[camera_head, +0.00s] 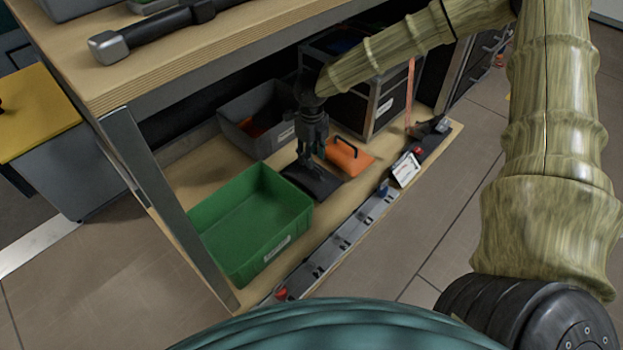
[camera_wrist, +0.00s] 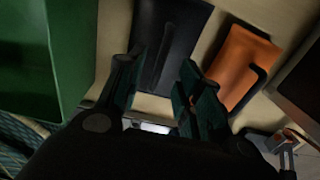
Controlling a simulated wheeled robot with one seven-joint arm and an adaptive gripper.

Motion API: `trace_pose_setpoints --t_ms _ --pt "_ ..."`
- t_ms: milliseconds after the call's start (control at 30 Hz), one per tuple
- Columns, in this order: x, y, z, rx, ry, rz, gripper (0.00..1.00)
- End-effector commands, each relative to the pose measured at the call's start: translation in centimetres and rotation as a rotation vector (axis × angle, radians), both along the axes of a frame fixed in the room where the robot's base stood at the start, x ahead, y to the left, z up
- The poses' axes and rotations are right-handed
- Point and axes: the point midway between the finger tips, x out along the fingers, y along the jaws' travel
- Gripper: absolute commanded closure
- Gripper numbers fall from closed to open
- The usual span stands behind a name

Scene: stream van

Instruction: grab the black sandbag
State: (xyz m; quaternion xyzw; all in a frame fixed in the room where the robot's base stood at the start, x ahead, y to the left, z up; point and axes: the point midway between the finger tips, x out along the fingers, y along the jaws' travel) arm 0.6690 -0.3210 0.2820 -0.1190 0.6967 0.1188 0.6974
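The black sandbag (camera_head: 318,187) lies flat on the lower wooden shelf, between the green crate and an orange sandbag. My gripper (camera_head: 309,162) points down right over it and hides part of it in the head view. In the wrist view the black sandbag (camera_wrist: 180,28) lies beyond the fingertips, with a dark strap-like handle (camera_wrist: 162,58) along its middle. The two fingers of my gripper (camera_wrist: 156,78) stand apart, with the near end of the bag showing between them. No contact with the bag can be made out.
The green crate (camera_head: 250,262) is close on the left and the orange sandbag (camera_head: 349,157) close on the right. A grey bin (camera_head: 238,120) and a black case (camera_head: 362,108) stand behind. A metal rail (camera_head: 335,243) runs along the front edge; the wooden worktop (camera_head: 200,62) overhangs.

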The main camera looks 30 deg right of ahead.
Motion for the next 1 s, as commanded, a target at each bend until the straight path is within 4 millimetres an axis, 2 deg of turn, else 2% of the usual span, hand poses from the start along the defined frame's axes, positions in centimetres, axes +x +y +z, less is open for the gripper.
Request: trace_pose_setpoints --t_ms 333,667,867,900,1000 --pt "-0.1 0.0 -4.4 0.001 0.001 0.000 0.64" --pt "0.0 0.0 -4.8 0.001 0.000 0.000 0.64" --pt "0.0 0.0 -4.8 0.001 0.001 0.000 0.97" --pt "0.0 0.0 -4.8 0.001 0.001 0.000 1.00" --pt "0.0 0.0 -4.8 0.001 0.001 0.000 1.00"
